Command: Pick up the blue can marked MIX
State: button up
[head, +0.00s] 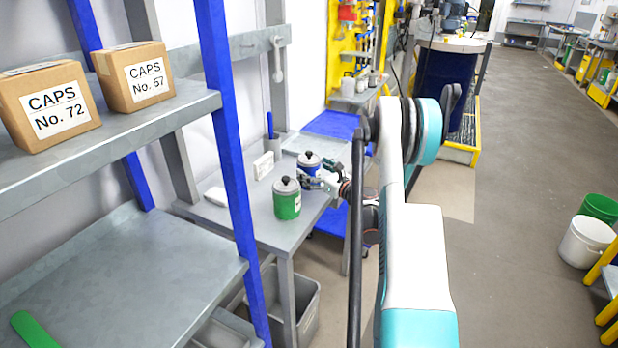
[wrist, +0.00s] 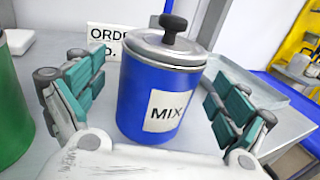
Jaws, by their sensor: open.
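The blue can marked MIX (wrist: 146,98) stands upright on a grey table, with a metal lid and black knob. In the head view the blue can (head: 308,167) is on the table, partly hidden by my gripper. My gripper (wrist: 150,105) is open, with one teal-padded finger on each side of the can. A gap shows between the can and each finger in the wrist view. In the head view my gripper (head: 322,177) reaches in from the right at the can's height.
A green can (head: 287,198) stands close to the blue can; its edge shows in the wrist view (wrist: 12,100). A white ORDER sign (wrist: 105,41) and a metal tray (wrist: 262,88) are behind. A blue shelf post (head: 228,150) rises left of the table.

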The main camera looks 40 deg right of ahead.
jog(key=shift+w, duration=1.35)
jog(key=c, duration=1.5)
